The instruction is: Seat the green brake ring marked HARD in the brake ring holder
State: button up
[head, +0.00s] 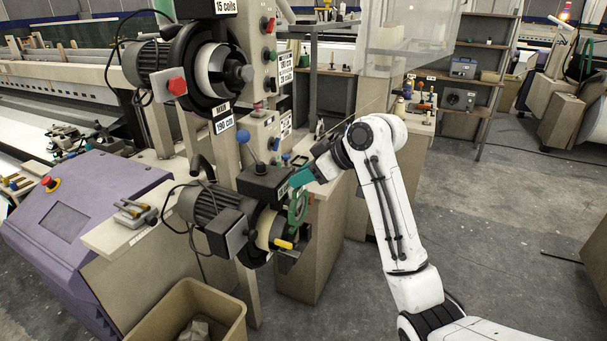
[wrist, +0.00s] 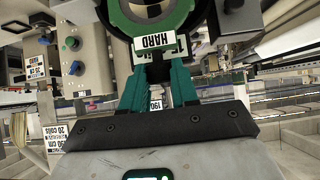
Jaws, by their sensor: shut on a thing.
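The green brake ring (wrist: 122,18) fills the top middle of the wrist view, with a white label reading HARD. My gripper (wrist: 155,72) has teal fingers shut on the ring's label end. In the head view the ring (head: 299,206) is seen nearly edge-on, in front of the lower feeder unit with its pale drum (head: 265,228). My gripper (head: 303,178) reaches in from the right there. The ring stands upright, close to the feeder's front. I cannot tell whether it touches the feeder. The brake ring holder is not clearly made out behind the ring.
An upper feeder (head: 215,75) with a red knob sits above on the same post. A purple loom cabinet (head: 85,215) stands left. A tan bin (head: 190,315) is on the floor below. A bench with bottles (head: 420,112) is behind.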

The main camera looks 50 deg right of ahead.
aim_at(301, 209)
jog(key=shift+f+b, duration=2.4)
jog(key=shift+f, duration=2.35)
jog(key=o, duration=1)
jog(key=shift+r, duration=0.1)
jog(key=b+v, duration=0.1)
jog(key=v, duration=0.9)
jog(key=shift+s+d+r, duration=0.15)
jog(key=shift+s+r, duration=0.05)
jog(key=shift+s, duration=0.1)
jog(key=s+a+f+m+g, duration=0.25)
jog(key=a+f, duration=0.45)
jog(key=f, duration=0.4)
jog(key=s+a+f+m+g, duration=0.1)
jog(key=s+a+f, duration=0.2)
jog(key=a+f, duration=0.6)
jog(key=s+a+f+g+h, duration=0.1)
jog(key=s+f, duration=0.3)
jog(key=s, duration=0.3)
jog(key=s+a+f+g+h, duration=0.1)
jog(key=s+a+f+g, duration=0.1)
jog(key=s+f, duration=0.3)
jog(key=s+a+f+m+g+h, duration=0.1)
jog(key=s+f, duration=0.3)
jog(key=s, duration=0.5)
jog(key=shift+s+a+f+g+h, duration=0.2)
jog(key=shift+g+h, duration=0.1)
jog(key=shift+g, duration=0.25)
